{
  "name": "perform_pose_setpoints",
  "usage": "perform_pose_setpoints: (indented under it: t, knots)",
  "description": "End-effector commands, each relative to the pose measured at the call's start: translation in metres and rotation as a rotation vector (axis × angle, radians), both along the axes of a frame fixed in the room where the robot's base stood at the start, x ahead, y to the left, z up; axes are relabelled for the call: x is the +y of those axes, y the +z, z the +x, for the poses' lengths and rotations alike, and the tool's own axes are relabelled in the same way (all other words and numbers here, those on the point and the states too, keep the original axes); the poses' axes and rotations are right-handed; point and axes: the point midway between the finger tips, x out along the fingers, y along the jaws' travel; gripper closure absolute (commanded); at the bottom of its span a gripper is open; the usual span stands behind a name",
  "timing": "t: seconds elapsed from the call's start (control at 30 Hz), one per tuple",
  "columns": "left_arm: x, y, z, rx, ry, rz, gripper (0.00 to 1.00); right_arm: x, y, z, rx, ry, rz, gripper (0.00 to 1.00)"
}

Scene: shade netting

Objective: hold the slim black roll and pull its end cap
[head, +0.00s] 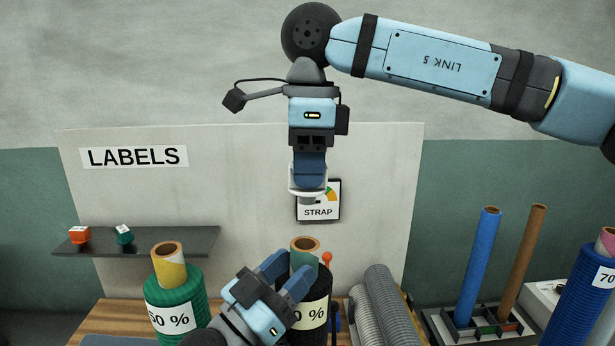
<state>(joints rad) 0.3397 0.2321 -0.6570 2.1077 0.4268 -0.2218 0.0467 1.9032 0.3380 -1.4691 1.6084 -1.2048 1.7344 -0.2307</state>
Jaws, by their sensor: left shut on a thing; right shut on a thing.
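The slim black roll (324,285) stands upright on the wooden table, with a greenish core tube (304,256) sticking out of its top. Its label is partly hidden, with "0 %" showing. My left gripper (287,272) is shut on the roll from the front left, its fingers near the roll's top. My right gripper (309,178) points down above the roll, shut on the white end cap (306,193). The cap is off the roll, apart from the core, with a clear gap between them. The core's open top shows.
A green roll (190,288) with a yellow core stands close left of my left gripper. Grey rolls (385,305) lie to the right, beside an orange-knobbed thing (327,258). A board with a STRAP sign (330,213) and a dark shelf (180,242) stand behind. A rack (440,325) with tubes is at right.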

Motion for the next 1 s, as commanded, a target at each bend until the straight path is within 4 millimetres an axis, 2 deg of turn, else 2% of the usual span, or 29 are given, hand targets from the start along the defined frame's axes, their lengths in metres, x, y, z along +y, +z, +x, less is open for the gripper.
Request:
perform_pose_setpoints:
  t: [0.37, 1.0]
  knots:
    - [0.002, -0.001, -0.001, -0.001, -0.001, -0.003, 0.94, 0.0, 0.0, 0.0, 0.0, 0.0, 0.0, 1.0]
    - [0.02, -0.003, -0.015, -0.026, -0.001, -0.037, 0.94, 0.0, 0.0, 0.0, -0.001, 0.0, 0.0, 1.0]
